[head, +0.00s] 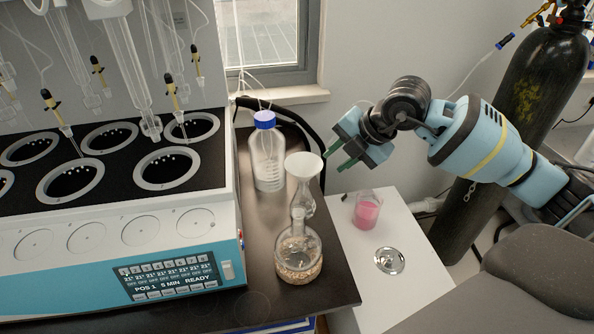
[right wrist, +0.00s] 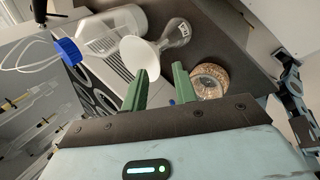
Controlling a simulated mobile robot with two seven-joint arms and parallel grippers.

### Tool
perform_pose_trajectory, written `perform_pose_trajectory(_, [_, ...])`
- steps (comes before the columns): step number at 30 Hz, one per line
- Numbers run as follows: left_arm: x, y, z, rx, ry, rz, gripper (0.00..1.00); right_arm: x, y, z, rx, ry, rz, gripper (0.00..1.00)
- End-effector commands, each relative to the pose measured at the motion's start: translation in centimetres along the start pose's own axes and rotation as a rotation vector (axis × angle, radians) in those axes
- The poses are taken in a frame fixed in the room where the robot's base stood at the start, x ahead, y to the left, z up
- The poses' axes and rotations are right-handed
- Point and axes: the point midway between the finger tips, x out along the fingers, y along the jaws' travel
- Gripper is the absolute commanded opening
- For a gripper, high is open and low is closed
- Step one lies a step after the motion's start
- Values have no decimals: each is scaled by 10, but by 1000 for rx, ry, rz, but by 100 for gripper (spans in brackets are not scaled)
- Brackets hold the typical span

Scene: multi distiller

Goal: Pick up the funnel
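In the right wrist view the funnel (right wrist: 139,56) lies just beyond the left green fingertip, and the grain-filled flask bottom (right wrist: 209,80) is beyond the right one. My right gripper (head: 338,156) is to the right of the funnel with its green fingers apart and empty. It also shows in the right wrist view (right wrist: 160,71). My left gripper is not in view.
A blue-capped clear bottle (head: 268,155) with a tube stands just left of and behind the funnel. A multi-position heating unit (head: 120,240) fills the left. A black gas cylinder (head: 500,130) stands behind.

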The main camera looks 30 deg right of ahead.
Motion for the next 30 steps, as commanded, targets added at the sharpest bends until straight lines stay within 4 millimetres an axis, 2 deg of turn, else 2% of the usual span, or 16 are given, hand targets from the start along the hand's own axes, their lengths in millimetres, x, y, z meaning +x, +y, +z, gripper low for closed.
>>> perform_pose_trajectory(6, [-2,3,10,-6,-20,4,36,16,0,-1,0,2,0,28])
perform_pose_trajectory(16, [-1,2,1,-4,-4,2,36,32,3,-4,-2,3,1,28])
perform_pose_trajectory(24, [-2,2,-4,-3,6,1,36,68,8,-10,0,2,2,28])
perform_pose_trajectory(30, [-2,1,-3,-3,5,0,36,78,8,-10,-2,2,2,28])
